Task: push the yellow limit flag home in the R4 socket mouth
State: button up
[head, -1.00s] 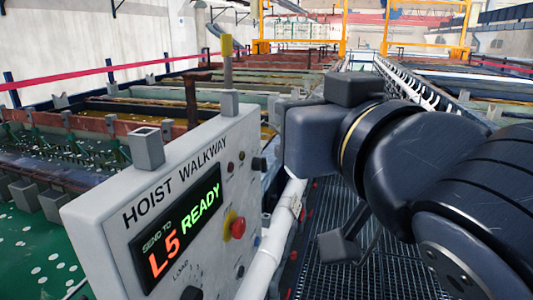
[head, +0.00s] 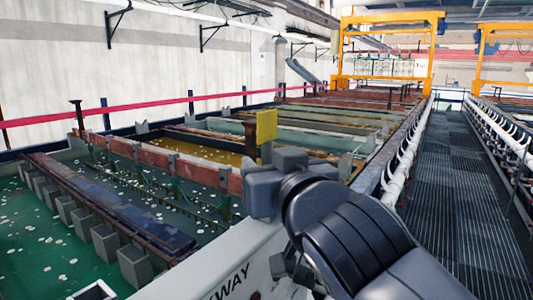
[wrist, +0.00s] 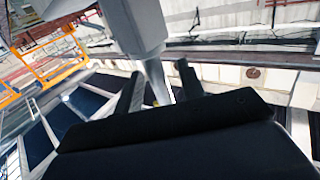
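In the wrist view, a grey block (wrist: 140,25) narrows to a grey stem (wrist: 156,80), with a small bit of yellow (wrist: 155,103) low between the fingers. My gripper (wrist: 160,82) has one finger on each side of this stem, with gaps showing, so it looks open. My gripper (head: 263,188) hides the flag's foot in the head view. No R4 label is readable, and how deep the flag sits cannot be told.
An empty square socket (head: 95,291) shows at the bottom left. Green and brown tanks (head: 60,250) fill the left. A grated walkway (head: 450,190) runs clear on the right, beside a white pipe (head: 392,185).

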jog(key=shift+w, duration=0.3)
jog(key=shift+s, duration=0.1)
jog(key=shift+c, duration=0.5)
grip_shut()
jog(key=shift+r, duration=0.1)
